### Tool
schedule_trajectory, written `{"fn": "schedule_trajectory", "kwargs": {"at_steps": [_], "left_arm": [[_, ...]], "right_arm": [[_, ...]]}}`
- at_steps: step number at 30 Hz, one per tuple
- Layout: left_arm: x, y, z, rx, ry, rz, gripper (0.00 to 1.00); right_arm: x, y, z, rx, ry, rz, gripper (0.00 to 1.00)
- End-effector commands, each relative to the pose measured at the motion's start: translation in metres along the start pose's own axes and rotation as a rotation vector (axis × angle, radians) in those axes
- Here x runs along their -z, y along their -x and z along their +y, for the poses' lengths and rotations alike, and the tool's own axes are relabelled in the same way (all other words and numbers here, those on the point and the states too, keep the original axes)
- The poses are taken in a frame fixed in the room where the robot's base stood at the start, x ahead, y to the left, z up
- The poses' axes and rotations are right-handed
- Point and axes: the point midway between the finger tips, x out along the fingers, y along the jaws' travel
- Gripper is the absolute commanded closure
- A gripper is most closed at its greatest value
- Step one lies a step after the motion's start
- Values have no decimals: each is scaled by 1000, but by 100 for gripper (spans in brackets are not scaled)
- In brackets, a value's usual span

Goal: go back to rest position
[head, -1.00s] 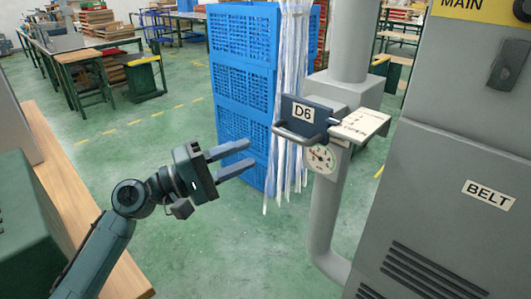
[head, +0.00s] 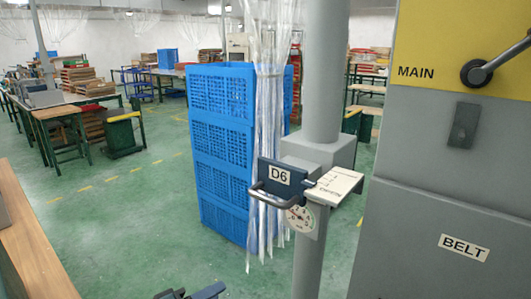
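My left gripper (head: 190,293) shows only as a sliver at the bottom edge of the head view. A dark part and one blue-grey finger are visible; the rest is cut off, so I cannot tell its opening. It is below and left of the dark blue D6 valve box (head: 278,177), apart from it. The D6 box has a dark bar handle (head: 268,198) on its front, and nothing holds it. My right gripper is not in view.
A grey cabinet with a BELT label (head: 464,248) fills the right side. A wooden bench edge (head: 30,240) is at the left. Green floor (head: 130,225) between is clear.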

Motion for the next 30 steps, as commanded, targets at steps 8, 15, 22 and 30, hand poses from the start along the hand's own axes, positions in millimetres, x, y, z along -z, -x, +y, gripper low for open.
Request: {"fn": "schedule_trajectory", "kwargs": {"at_steps": [8, 15, 22, 30], "left_arm": [[-100, 52, -84, 401, -492, -13, 66], [-151, 93, -103, 571, -820, -106, 66], [-160, 102, -106, 599, -898, -132, 66], [-160, 102, -106, 599, -895, -131, 66]], "right_arm": [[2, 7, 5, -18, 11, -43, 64], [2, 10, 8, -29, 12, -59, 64], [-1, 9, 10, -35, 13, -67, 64], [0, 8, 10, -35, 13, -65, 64]]}}
